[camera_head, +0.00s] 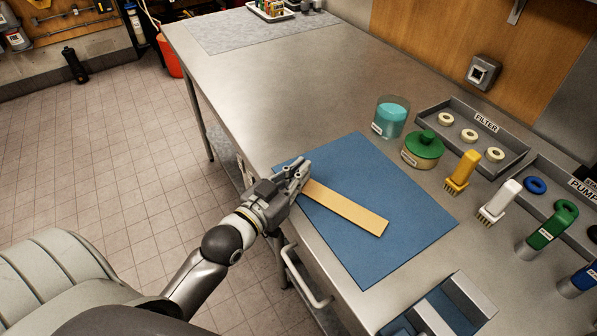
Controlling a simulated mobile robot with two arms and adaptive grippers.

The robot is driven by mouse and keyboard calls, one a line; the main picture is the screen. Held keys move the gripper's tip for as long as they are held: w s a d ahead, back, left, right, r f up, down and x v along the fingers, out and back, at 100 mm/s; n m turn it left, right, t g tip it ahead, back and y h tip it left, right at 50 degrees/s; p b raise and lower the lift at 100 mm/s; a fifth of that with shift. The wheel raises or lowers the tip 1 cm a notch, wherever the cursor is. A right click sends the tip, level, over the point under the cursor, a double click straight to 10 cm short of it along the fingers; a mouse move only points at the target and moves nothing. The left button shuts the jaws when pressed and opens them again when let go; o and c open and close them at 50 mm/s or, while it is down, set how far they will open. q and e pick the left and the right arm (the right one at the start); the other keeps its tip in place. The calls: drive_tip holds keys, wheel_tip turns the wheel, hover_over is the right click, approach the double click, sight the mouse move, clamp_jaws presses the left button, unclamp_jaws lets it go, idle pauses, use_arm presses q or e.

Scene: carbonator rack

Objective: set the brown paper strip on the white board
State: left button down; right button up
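The brown paper strip (348,210) is long, flat and tan. My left gripper (302,173) is at that end, over the left edge of the mat. Its fingers hide the end of the strip, so I cannot tell whether they are closed on it or only beside it. I cannot make out a white board in this view. My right gripper is not in view.
A beaker with teal liquid (390,117), a green-lidded jar (422,150), a yellow brush (463,172) and a white brush (499,201) stand right of the mat. The filter tray (485,122) lies behind. A metal holder (455,305) is at the front. The steel table (290,85) is clear beyond the mat.

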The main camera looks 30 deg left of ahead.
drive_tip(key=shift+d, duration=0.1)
use_arm(q)
drive_tip(key=c, duration=2.1)
unclamp_jaws()
drive_tip(key=shift+f, duration=0.1)
drive_tip(key=o, duration=0.5)
drive_tip(key=shift+c, duration=0.2)
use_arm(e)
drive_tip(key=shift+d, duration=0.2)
use_arm(q)
drive_tip(key=shift+s+a, duration=0.1)
drive_tip(key=shift+s, duration=0.55)
drive_tip(key=s+a+b, duration=0.1)
drive_tip(key=s, duration=0.9)
drive_tip(key=shift+s+a+r+b, duration=0.25)
drive_tip(key=shift+s+r+b, duration=0.05)
drive_tip(key=shift+r+b, duration=0.15)
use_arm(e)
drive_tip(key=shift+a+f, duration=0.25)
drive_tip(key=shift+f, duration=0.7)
